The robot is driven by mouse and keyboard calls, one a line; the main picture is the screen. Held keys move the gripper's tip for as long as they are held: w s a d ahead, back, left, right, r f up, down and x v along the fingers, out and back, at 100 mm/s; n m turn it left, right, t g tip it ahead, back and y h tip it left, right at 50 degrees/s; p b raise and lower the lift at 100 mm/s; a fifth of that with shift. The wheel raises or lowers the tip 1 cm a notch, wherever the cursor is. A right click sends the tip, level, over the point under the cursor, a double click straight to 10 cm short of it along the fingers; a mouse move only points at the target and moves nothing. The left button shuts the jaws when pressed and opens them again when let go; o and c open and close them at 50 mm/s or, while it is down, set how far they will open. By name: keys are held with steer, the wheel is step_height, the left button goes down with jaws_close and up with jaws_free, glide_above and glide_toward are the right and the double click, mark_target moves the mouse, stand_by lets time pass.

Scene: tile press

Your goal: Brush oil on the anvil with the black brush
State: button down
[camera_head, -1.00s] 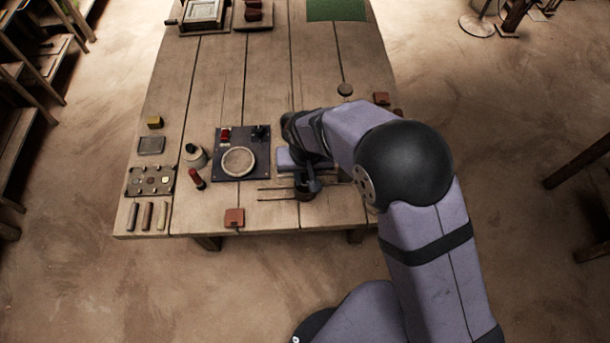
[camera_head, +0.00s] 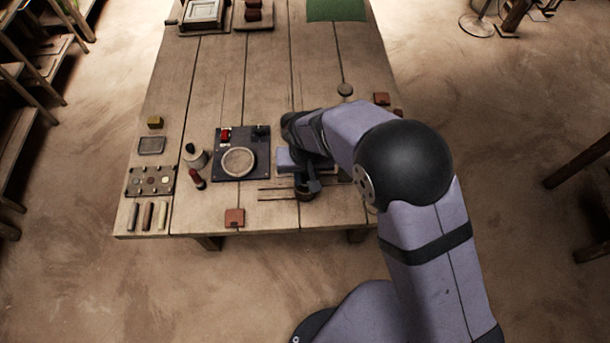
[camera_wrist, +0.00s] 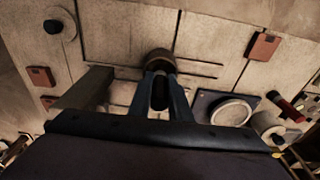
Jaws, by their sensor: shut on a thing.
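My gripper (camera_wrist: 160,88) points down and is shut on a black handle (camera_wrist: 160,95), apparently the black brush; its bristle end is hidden. In the wrist view, the held end is at a dark round pot (camera_wrist: 157,62); I cannot tell how deep it sits. The pot (camera_head: 305,193) also shows under my gripper (camera_head: 312,184) in the head view. A dark square plate with a pale round disc (camera_head: 238,162), likely the anvil, lies to the left of my gripper. The disc (camera_wrist: 231,112) is right of my gripper in the wrist view.
Thin rods (camera_head: 275,194) lie beside the dark pot. A reddish block (camera_head: 235,217) sits near the front edge. The table's middle (camera_head: 255,70) is clear.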

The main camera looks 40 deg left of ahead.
steer(key=shift+r+p, duration=2.55)
steer(key=shift+r, duration=0.95)
steer(key=shift+w+r, duration=0.1)
steer(key=shift+w, duration=0.2)
steer(key=w+d+r+p, duration=0.2)
steer(key=w+r, duration=0.2)
steer(key=w, duration=0.5)
steer(key=w+d+m, duration=0.2)
steer(key=w+d, duration=0.5)
steer(key=d, duration=0.6)
steer(key=d+r+m+h+b, duration=0.1)
steer(key=d+m, duration=0.6)
steer(key=d, duration=2.2)
steer(key=shift+s+r+b, duration=0.2)
steer(key=shift+s+b, duration=0.25)
steer(key=shift+b, duration=0.1)
